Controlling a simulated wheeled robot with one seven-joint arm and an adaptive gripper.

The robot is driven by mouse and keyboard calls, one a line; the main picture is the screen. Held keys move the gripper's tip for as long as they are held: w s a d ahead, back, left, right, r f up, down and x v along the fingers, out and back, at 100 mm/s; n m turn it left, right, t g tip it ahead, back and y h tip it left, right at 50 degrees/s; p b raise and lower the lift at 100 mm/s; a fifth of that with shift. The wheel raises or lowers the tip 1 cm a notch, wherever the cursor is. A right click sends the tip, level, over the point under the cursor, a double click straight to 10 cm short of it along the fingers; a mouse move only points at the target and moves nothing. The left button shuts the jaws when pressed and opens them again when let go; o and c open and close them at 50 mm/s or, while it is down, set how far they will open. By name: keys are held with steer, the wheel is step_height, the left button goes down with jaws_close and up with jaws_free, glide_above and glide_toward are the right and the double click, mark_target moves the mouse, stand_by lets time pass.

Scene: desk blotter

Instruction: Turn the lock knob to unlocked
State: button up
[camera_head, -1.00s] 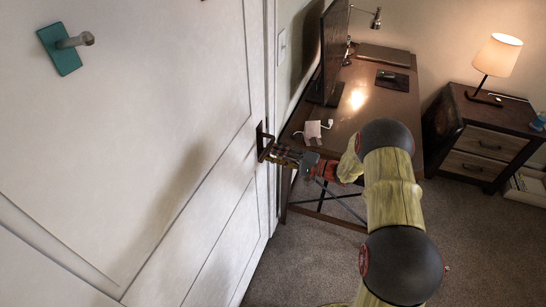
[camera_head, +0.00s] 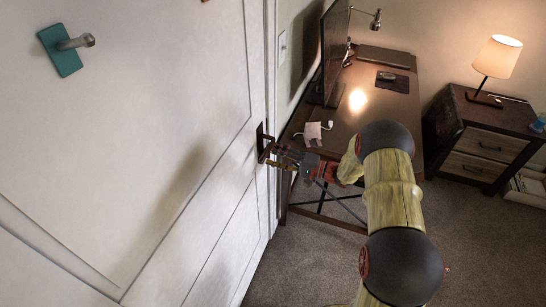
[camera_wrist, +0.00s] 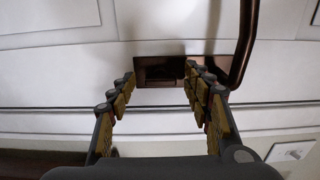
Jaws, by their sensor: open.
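A dark bronze lock plate (camera_head: 262,138) with a lever handle is fixed on the white door. In the wrist view the plate (camera_wrist: 148,70) lies flat on the door, and the handle (camera_wrist: 243,45) runs from its right side up out of the picture. No separate lock knob can be made out; a darker patch shows on the plate between the fingertips. My gripper (camera_head: 273,157) is at the handle in the head view. In the wrist view my gripper (camera_wrist: 160,77) is open, its two yellow-padded fingers on either side of the plate's middle. Contact cannot be told.
A teal plate with a metal peg (camera_head: 66,46) sits higher on the door. A desk (camera_head: 352,120) with a monitor and white charger stands behind the gripper. A lamp (camera_head: 497,57) stands on a drawer cabinet at right. Carpet (camera_head: 300,265) below is clear.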

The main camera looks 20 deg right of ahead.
steer(key=v, duration=1.2)
